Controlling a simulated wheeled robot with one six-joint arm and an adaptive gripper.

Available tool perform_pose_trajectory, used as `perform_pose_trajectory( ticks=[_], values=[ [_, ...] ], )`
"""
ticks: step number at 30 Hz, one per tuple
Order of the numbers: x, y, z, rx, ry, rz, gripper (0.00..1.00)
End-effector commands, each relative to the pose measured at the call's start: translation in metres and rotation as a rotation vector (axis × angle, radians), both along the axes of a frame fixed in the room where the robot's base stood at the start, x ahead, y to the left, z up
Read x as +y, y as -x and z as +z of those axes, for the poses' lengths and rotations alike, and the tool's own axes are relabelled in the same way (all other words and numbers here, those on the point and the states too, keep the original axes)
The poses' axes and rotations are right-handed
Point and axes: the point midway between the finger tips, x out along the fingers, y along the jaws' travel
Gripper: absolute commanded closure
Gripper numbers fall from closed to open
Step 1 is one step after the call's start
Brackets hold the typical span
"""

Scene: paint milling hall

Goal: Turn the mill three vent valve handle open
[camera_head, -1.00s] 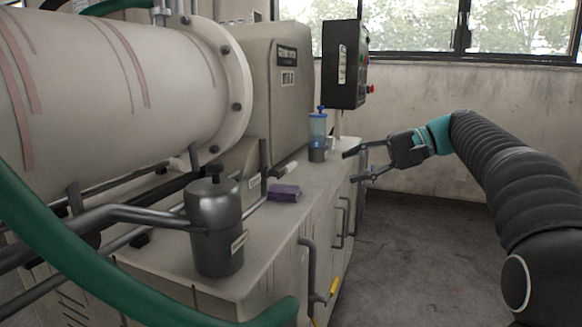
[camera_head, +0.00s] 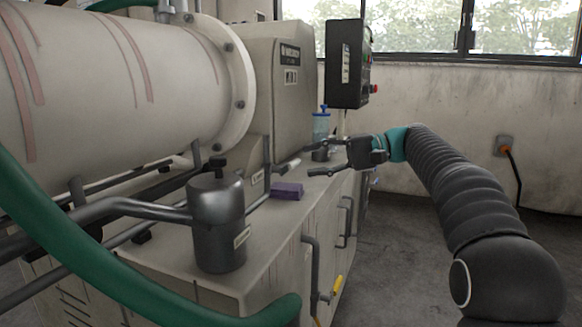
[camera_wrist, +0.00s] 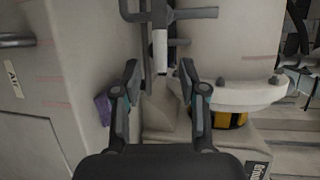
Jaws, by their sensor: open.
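A short lever with a pale sleeve (camera_head: 289,165), which looks like the vent valve handle, sticks out over the bench beside the mill (camera_head: 115,80). In the wrist view, a pale-sleeved bar (camera_wrist: 160,48), apparently this lever, lies ahead, in line with the gap between my fingers. No label on it can be read. My gripper (camera_head: 311,160) is open and empty above the bench edge, fingers pointing left toward the lever. Its two fingers also show spread in the wrist view (camera_wrist: 160,75). I cannot tell the exact gap between fingertips and lever.
A purple block (camera_head: 287,191) lies on the bench (camera_head: 262,232). A blue-topped bottle (camera_head: 321,124) stands behind my gripper. A dark canister (camera_head: 217,225) and green hose (camera_head: 90,260) are in front. A black control box (camera_head: 347,65) hangs above. Floor at right is clear.

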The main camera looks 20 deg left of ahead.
Motion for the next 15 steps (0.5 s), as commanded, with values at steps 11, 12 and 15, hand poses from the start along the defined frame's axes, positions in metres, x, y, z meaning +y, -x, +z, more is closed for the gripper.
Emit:
perform_pose_trajectory(
  ticks=[11, 12, 15],
  values=[
    [0.042, 0.014, -0.008, 0.001, 0.001, 0.0, 0.58],
    [0.043, 0.014, -0.009, 0.0, 0.001, -0.001, 0.58],
    [0.045, 0.015, -0.009, 0.0, 0.001, -0.002, 0.58]
  ],
)
